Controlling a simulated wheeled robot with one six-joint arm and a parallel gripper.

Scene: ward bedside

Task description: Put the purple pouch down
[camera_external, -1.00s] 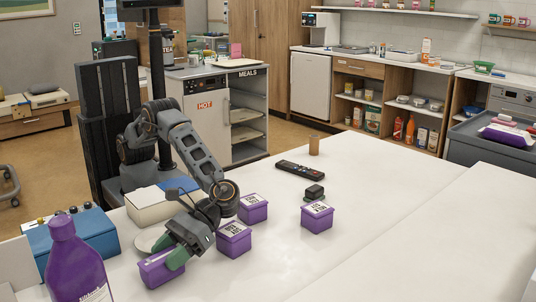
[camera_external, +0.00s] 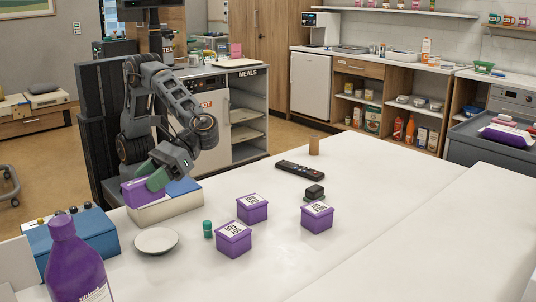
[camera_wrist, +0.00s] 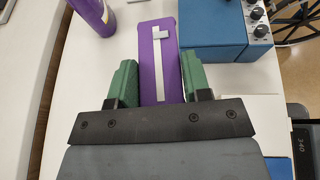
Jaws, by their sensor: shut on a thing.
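The purple pouch (camera_external: 141,191) is a flat-sided purple block in the external view, held off the table at the front left of my arm. My gripper (camera_external: 155,183) is shut on it with its green fingers. In the wrist view the pouch (camera_wrist: 158,58), with a pale strip along it, sits between the two green fingers (camera_wrist: 160,85). It is over the left end of a cream box with a blue top (camera_external: 167,209). I cannot tell whether it touches that box.
A white plate (camera_external: 156,240), a small teal cylinder (camera_external: 207,229) and several purple boxes (camera_external: 234,240) stand nearby. A blue box with knobs (camera_external: 88,236) and a purple bottle (camera_external: 76,267) stand at left. The white table's right (camera_external: 400,225) is clear.

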